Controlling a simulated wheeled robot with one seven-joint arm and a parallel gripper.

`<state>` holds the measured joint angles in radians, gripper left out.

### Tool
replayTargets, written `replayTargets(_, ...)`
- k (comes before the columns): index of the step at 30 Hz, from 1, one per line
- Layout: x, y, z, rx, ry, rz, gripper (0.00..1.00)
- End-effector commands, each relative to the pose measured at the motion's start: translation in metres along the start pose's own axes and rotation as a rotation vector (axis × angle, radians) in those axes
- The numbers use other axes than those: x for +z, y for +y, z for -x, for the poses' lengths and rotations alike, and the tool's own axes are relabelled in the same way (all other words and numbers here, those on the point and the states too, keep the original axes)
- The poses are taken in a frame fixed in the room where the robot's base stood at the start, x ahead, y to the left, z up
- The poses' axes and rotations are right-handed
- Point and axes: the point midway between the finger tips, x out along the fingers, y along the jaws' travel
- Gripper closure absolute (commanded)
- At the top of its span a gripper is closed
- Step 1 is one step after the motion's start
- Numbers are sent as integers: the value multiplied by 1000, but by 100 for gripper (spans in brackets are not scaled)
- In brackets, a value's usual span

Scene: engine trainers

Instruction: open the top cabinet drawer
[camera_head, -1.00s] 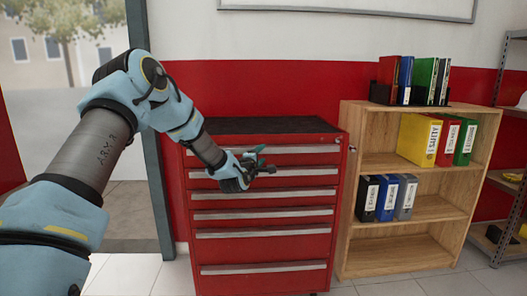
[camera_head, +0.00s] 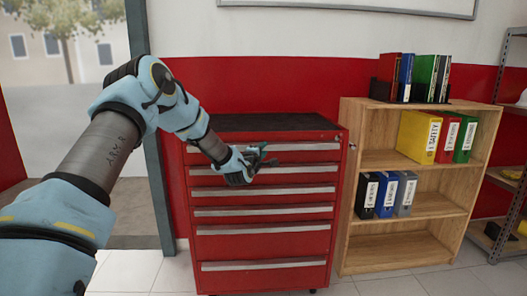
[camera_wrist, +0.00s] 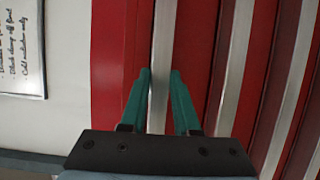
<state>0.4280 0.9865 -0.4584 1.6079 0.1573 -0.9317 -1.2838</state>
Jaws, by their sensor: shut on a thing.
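The red cabinet (camera_head: 258,240) stands against the wall with a stack of drawers, each with a long silver handle. The top drawer (camera_head: 320,138) looks flush with the drawers below. Its handle (camera_head: 310,147) also shows in the wrist view (camera_wrist: 162,45), running between the teal fingers. My gripper (camera_head: 266,156) is at the front of the top drawer, and it also shows in the wrist view (camera_wrist: 160,80). It is shut on the top handle, with one finger on each side. The gripper and wrist hide part of the upper drawer fronts in the head view.
A wooden shelf (camera_head: 405,250) with coloured binders stands close to the cabinet's right. A metal rack (camera_head: 497,240) is at the far right. A grey door post (camera_head: 148,150) stands left of the cabinet. Tiled floor (camera_head: 150,268) shows free in front.

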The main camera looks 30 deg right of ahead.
Motion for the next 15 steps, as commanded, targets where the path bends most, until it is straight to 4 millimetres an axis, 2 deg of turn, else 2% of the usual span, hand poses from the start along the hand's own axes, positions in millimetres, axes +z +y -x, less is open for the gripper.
replayTargets(3, 0, -3, 1, -6, 0, 1, 100)
replayTargets(15, 0, -5, 1, -9, 0, 2, 100)
